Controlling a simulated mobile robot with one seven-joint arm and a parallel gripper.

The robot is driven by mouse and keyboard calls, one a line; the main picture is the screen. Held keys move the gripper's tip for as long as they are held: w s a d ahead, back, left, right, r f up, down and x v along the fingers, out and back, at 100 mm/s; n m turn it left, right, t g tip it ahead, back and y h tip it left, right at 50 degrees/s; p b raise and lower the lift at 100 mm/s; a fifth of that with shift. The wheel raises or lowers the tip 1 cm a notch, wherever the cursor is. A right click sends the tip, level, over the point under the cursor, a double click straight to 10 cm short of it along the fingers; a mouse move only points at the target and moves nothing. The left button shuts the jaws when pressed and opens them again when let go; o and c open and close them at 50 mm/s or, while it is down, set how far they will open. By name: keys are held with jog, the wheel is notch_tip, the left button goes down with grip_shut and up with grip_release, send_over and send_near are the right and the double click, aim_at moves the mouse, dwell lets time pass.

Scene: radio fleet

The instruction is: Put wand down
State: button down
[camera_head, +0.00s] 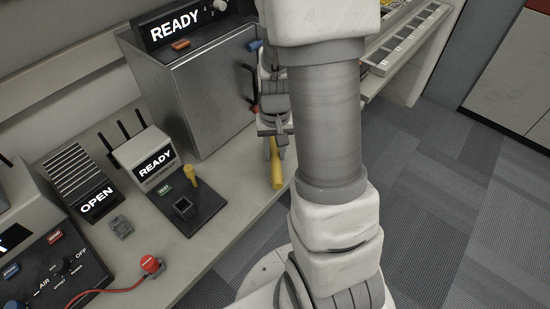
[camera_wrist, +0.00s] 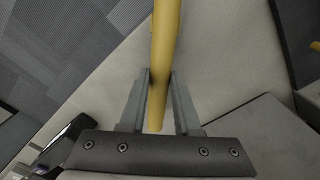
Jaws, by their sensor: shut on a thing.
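The yellow wand (camera_head: 276,172) is held by my gripper (camera_head: 274,147) near the bench's front edge, right of the black charging pad. In the wrist view the wand (camera_wrist: 164,45) runs from the top edge down between the two grey fingers of my gripper (camera_wrist: 160,88), which are shut on it. I cannot tell if the wand touches the bench top (camera_head: 228,205). A second, shorter yellow handle (camera_head: 189,172) stands upright on the black pad (camera_head: 200,212). My arm hides part of the bench in the head view.
A grey metal cabinet (camera_head: 197,95) with a READY display stands behind the gripper. A white box (camera_head: 150,160) marked READY, an OPEN unit (camera_head: 88,185), a red plug (camera_head: 150,264) with a cable, and a control panel (camera_head: 60,270) occupy the left. Bare bench lies right of the pad.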

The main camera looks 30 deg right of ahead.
jog(key=shift+f, duration=1.25)
jog(key=shift+f+b, duration=0.2)
jog(key=shift+b, duration=0.15)
jog(key=c, duration=0.6)
grip_release()
jog(key=shift+r, duration=0.1)
